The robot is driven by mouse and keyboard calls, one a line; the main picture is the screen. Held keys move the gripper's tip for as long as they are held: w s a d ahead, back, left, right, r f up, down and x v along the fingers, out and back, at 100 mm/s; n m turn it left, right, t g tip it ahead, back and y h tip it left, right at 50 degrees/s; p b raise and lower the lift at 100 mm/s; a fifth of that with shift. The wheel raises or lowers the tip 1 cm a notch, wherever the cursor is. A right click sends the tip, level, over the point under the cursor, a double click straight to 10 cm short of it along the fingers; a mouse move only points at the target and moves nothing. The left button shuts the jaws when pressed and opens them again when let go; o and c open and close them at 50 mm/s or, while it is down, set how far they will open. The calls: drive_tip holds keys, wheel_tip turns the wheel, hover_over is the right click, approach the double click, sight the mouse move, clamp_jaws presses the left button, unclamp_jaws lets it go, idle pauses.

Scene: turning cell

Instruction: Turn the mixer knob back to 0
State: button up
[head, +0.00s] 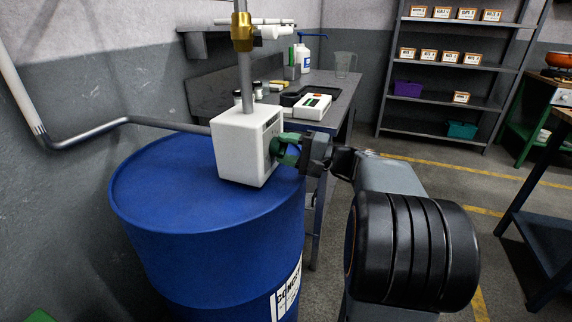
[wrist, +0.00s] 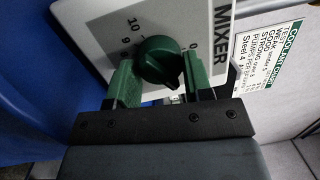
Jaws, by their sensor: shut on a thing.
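The white mixer box (head: 240,147) sits on top of the blue drum, with a pipe rising from it. Its dark green knob (wrist: 160,62) is on the face marked MIXER. In the wrist view 10, 9 and 8 show on the dial to the left of the knob and a 0 to its right; the other marks are hidden. My gripper (wrist: 158,80) has one green finger on each side of the knob and is shut on it. In the head view my gripper (head: 288,150) reaches the box from the right. I cannot tell clearly which mark the knob points at.
The blue drum (head: 160,195) stands below the box. A grey pipe (head: 90,132) runs from the wall to the box. A bench (head: 345,105) with a bottle, a jug and instruments stands behind. A shelf rack (head: 440,100) stands at the back. Floor shows between rack and drum.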

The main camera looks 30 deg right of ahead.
drive_tip(key=n+b, duration=0.4)
drive_tip(key=b, duration=0.1)
drive_tip(key=n+b, duration=0.3)
drive_tip(key=shift+f+g, duration=0.25)
drive_tip(key=shift+g, duration=0.05)
drive_tip(key=n+b, duration=0.3)
drive_tip(key=shift+r+h, duration=0.1)
drive_tip(key=shift+h, duration=0.2)
drive_tip(key=shift+r+n+b, duration=0.2)
drive_tip(key=shift+n+b, duration=1.1)
drive_tip(key=shift+b, duration=0.05)
drive_tip(key=shift+r+g, duration=0.1)
drive_tip(key=shift+g, duration=0.2)
drive_tip(key=o, duration=0.9)
